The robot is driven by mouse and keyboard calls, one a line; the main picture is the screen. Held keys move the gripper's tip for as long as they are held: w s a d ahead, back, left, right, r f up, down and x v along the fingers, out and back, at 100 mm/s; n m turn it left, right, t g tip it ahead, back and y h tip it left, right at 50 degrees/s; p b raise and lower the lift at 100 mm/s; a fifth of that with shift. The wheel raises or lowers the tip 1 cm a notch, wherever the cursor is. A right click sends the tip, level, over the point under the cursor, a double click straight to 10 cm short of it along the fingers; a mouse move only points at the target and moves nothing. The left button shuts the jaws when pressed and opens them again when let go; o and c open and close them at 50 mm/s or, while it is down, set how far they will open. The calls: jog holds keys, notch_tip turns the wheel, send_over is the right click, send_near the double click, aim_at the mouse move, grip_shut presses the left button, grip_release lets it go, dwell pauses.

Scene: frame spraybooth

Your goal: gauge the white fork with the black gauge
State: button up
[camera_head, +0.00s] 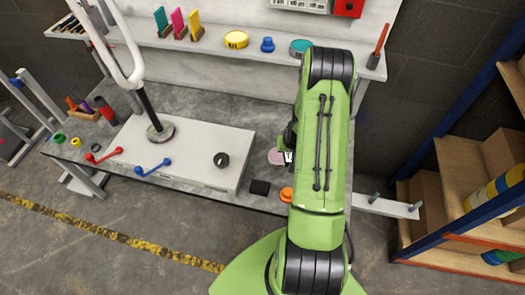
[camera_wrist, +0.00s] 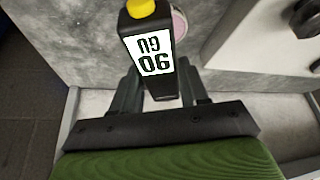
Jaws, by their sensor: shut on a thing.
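The white fork (camera_head: 126,48) stands upright at the left in the head view, its black lower tube (camera_head: 149,107) ending at a round base on a white platform (camera_head: 200,142). My gripper (camera_wrist: 158,90) is shut on the black gauge (camera_wrist: 146,26), which has a yellow top and a white label with dark characters. In the head view my gripper (camera_head: 288,150) is to the right of the platform, apart from the fork. My green arm hides most of it and the gauge there.
A pink disc (camera_head: 276,157) lies on the grey bench by my gripper. A black block (camera_head: 260,187) lies near the front edge. A shelf of jars runs behind.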

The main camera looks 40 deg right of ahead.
jog(key=s+d+f+m+b, duration=0.1)
jog(key=s+d+f+b, duration=0.1)
jog(key=d+f, duration=0.1)
jog(key=s+d+f+b, duration=0.2)
jog(key=d+f, duration=0.1)
jog(key=f, duration=0.1)
jog(key=s+d+f+m+b, duration=0.1)
jog(key=s+d+f+b, duration=0.1)
jog(key=s+d+f, duration=0.1)
jog(key=shift+d+f+m+g+b, duration=0.15)
jog(key=shift+d+m+g+b, duration=0.2)
jog(key=shift+d, duration=0.25)
jog(key=shift+s+d, duration=0.1)
jog(key=shift+s, duration=0.05)
jog(key=shift+h, duration=0.3)
jog(key=shift+b, duration=0.3)
notch_tip(320, 180, down, 5)
jog(key=b, duration=0.4)
jog(key=shift+f+b, duration=0.15)
jog(key=shift+b, duration=0.25)
jog(key=o, duration=1.2)
